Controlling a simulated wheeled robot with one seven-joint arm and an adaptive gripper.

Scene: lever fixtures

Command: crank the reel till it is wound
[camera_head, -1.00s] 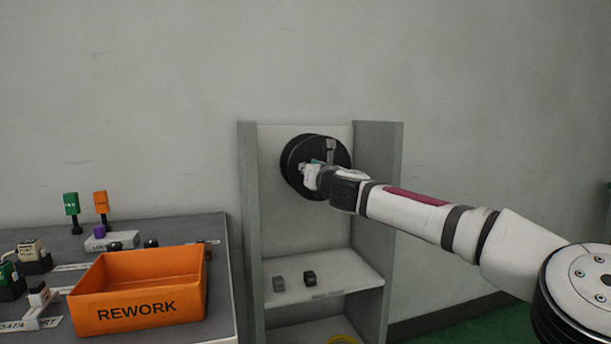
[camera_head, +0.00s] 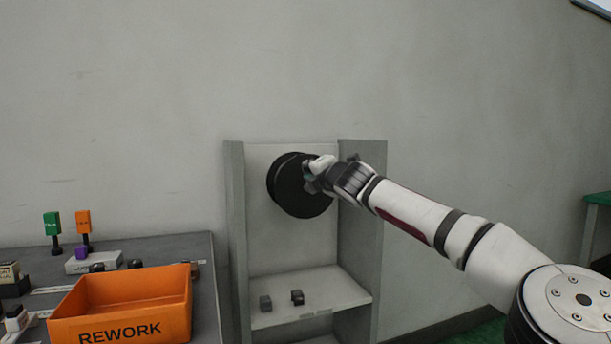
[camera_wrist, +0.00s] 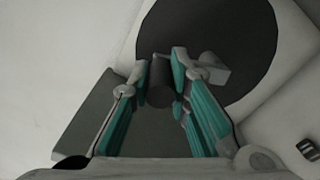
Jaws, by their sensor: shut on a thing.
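The reel (camera_head: 289,194) is a black round drum on the back panel of a grey open cabinet. In the wrist view its dark disc (camera_wrist: 225,35) fills the upper middle. My gripper (camera_head: 312,174) is at the reel's upper right side in the head view. In the wrist view my gripper (camera_wrist: 165,75) has its teal-padded fingers on either side of a dark round crank handle (camera_wrist: 160,88) and is shut on it. A grey bar shows just right of the right fingertip. In the head view the handle is mostly hidden by my gripper.
The grey cabinet (camera_head: 235,215) has side walls close around the reel. Its shelf (camera_head: 335,285) holds two small dark blocks (camera_head: 297,297). An orange REWORK bin (camera_head: 120,330) stands on the table at left, with small labelled fixtures behind it. The wall above is bare.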

